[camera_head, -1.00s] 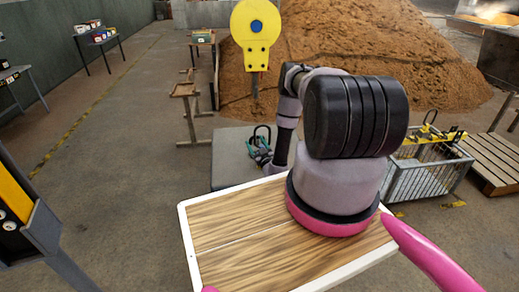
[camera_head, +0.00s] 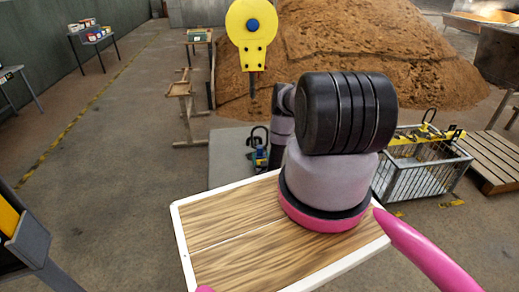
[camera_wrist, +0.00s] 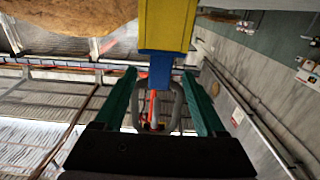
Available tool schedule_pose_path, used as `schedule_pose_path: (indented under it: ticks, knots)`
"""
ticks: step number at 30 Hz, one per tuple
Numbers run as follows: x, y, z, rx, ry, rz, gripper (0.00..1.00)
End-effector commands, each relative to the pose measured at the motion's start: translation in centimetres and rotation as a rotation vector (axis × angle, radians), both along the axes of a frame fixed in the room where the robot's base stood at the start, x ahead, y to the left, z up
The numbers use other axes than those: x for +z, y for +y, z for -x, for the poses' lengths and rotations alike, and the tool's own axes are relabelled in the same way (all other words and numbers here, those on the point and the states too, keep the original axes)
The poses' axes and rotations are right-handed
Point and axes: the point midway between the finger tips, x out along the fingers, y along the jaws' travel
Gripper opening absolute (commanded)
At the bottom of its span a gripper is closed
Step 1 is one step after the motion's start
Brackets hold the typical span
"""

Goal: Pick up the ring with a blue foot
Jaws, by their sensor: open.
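In the wrist view a grey ring (camera_wrist: 179,104) shows between the green fingers of my gripper (camera_wrist: 159,76). Its blue foot (camera_wrist: 158,66) is at the fingertips, with a yellow block (camera_wrist: 165,25) beyond it. The fingers stand apart on either side of the ring, and I see no clear grip on it. In the head view a dark ring (camera_head: 259,132) stands above a small blue and yellow piece (camera_head: 261,157) on a grey platform (camera_head: 228,150). My arm hides most of the gripper there.
My wooden tray top with a white rim (camera_head: 178,229) fills the front. A wire basket (camera_head: 420,175) with yellow and black pieces stands right, beside a wooden pallet (camera_head: 490,165). A yellow disc-topped sign (camera_head: 252,25) stands before a brown heap (camera_head: 350,35).

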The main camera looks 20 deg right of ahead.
Motion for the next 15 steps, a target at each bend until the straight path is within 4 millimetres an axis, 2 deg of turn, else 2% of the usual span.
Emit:
schedule_pose_path:
  ticks: [7, 15]
  knots:
    - [0.4, -1.0, -3.6, 0.002, -0.004, 0.003, 0.72]
    - [0.3, -1.3, -4.5, 0.002, -0.001, 0.001, 0.72]
